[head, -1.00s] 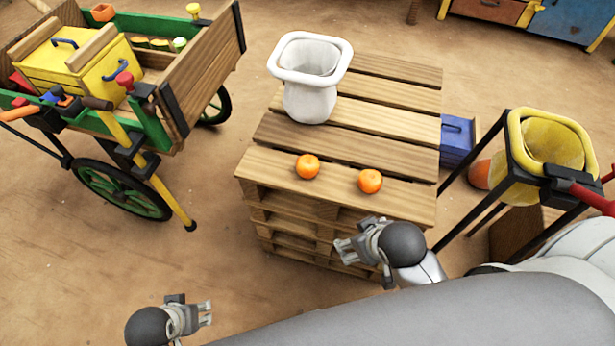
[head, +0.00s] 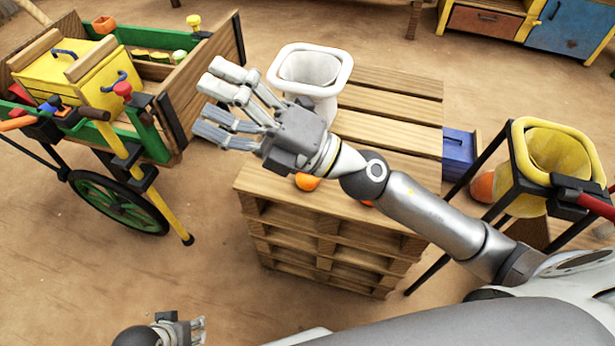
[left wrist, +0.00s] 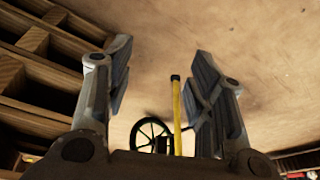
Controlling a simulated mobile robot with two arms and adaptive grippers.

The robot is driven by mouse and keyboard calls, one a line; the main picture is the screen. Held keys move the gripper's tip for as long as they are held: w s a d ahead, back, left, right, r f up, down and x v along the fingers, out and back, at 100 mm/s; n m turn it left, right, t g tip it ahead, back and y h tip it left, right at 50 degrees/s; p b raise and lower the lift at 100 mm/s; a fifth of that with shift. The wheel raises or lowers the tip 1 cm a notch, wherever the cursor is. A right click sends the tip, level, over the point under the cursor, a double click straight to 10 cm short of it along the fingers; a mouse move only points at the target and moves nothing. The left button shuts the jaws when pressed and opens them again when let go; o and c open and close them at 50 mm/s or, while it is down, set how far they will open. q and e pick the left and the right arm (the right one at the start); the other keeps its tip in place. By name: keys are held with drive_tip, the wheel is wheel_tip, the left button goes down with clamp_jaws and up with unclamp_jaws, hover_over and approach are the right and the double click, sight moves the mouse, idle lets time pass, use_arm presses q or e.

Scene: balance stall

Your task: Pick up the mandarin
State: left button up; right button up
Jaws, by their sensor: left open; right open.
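Two mandarins are on the front part of the pallet stack. One mandarin (head: 307,182) shows in the head view just below my right wrist, its top covered. The other mandarin (head: 367,203) is almost fully hidden behind my right forearm. My right gripper (head: 217,106) is open and empty, raised over the pallet's left side, its fingers pointing left past the mandarins. My left gripper (head: 200,328) is open and empty at the bottom of the head view, low and in front of the pallet. In the left wrist view its spread fingers (left wrist: 158,75) have only floor and cart parts between them.
The wooden pallet stack (head: 400,115) carries a white sack-like container (head: 340,60) at the back. A cart (head: 190,90) with a yellow box (head: 75,75) stands left. A yellow bin on a black stand (head: 570,130) and a blue crate (head: 458,150) are right. Floor in front-left is clear.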

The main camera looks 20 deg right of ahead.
drive_tip(key=s+a+f+n+g+h, duration=0.2)
drive_tip(key=s+a+f+n+g, duration=0.15)
drive_tip(key=f+n+g, duration=0.4)
drive_tip(key=n+h, duration=0.5)
drive_tip(key=h, duration=1)
hover_over(317, 181)
drive_tip(key=shift+g, duration=0.25)
wheel_tip(317, 181, down, 20)
drive_tip(key=shift+r+b, duration=0.2)
drive_tip(key=shift+b, duration=0.25)
drive_tip(key=b+x, duration=0.1)
drive_tip(key=x, duration=0.4)
drive_tip(key=shift+w+f, duration=0.1)
drive_tip(key=shift+f, duration=0.25)
use_arm(q)
drive_tip(key=v, duration=0.6)
drive_tip(key=shift+w+a+r, duration=0.1)
drive_tip(key=shift+w, duration=0.05)
